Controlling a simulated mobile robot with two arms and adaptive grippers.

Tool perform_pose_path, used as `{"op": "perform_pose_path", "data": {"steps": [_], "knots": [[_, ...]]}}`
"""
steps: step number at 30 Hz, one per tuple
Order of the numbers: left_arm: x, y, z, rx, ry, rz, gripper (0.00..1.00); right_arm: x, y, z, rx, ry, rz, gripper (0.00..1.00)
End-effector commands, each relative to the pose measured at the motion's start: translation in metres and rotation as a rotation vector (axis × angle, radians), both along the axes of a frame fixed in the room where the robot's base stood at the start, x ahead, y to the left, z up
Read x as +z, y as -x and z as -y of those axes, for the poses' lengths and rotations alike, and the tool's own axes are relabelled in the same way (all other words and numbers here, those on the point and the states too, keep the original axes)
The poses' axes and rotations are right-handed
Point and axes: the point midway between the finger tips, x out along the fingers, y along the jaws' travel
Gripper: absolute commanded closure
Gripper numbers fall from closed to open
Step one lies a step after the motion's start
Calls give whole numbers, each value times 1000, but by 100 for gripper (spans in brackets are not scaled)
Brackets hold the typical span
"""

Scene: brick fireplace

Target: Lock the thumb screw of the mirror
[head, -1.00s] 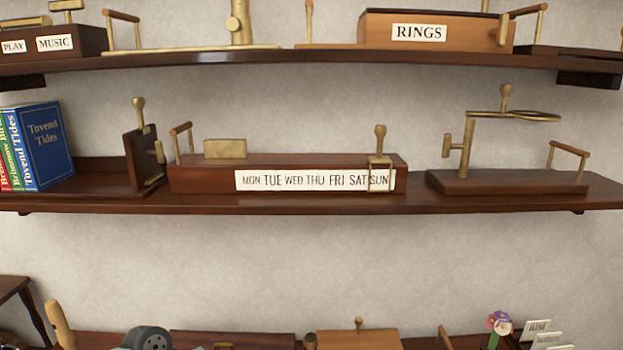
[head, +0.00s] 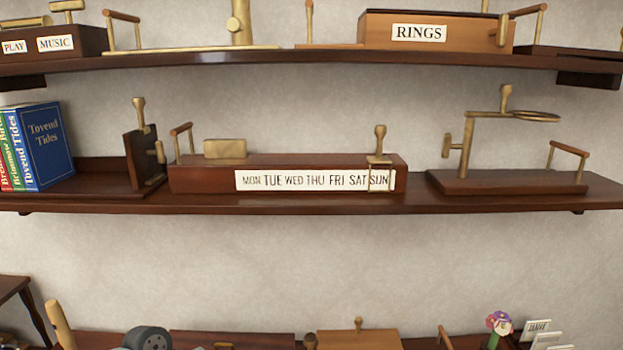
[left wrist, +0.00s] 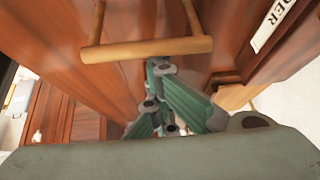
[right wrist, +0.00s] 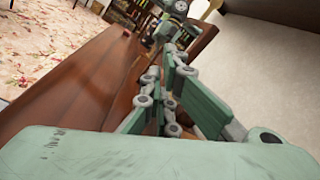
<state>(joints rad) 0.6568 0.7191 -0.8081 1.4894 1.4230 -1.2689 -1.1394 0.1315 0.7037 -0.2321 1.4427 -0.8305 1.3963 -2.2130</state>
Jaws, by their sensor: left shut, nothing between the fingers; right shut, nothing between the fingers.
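A brass stand on a wooden base (head: 507,182) is at the right of the middle shelf in the head view. On it is a thin oval disc (head: 537,115), seen almost edge-on, which looks like the mirror. A knob (head: 506,97) tops its arm and another knob (head: 447,145) sticks out from the post's left side; I cannot tell which is the thumb screw. My left gripper (left wrist: 165,80) is shut and empty, close to a wooden bar handle (left wrist: 147,50). My right gripper (right wrist: 165,80) is shut and empty over a brown wooden surface.
A weekday box (head: 215,181) and books (head: 46,145) share the middle shelf (head: 300,205). A RINGS box (head: 376,30) is on the shelf above. A patterned carpet (right wrist: 40,40) shows in the right wrist view.

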Motion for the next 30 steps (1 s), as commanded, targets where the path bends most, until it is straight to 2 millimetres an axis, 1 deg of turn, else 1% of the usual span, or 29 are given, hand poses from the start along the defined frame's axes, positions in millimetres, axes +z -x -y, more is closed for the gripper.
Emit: {"op": "perform_pose_path", "data": {"steps": [1, 30], "knots": [[-27, 18, -5, -11, -31, -52, 100, -3, 0, 0, 0, 0, 0, 100], [-27, 18, -5, -11, -31, -52, 100, -8, -7, 1, -1, 2, 0, 100]]}}
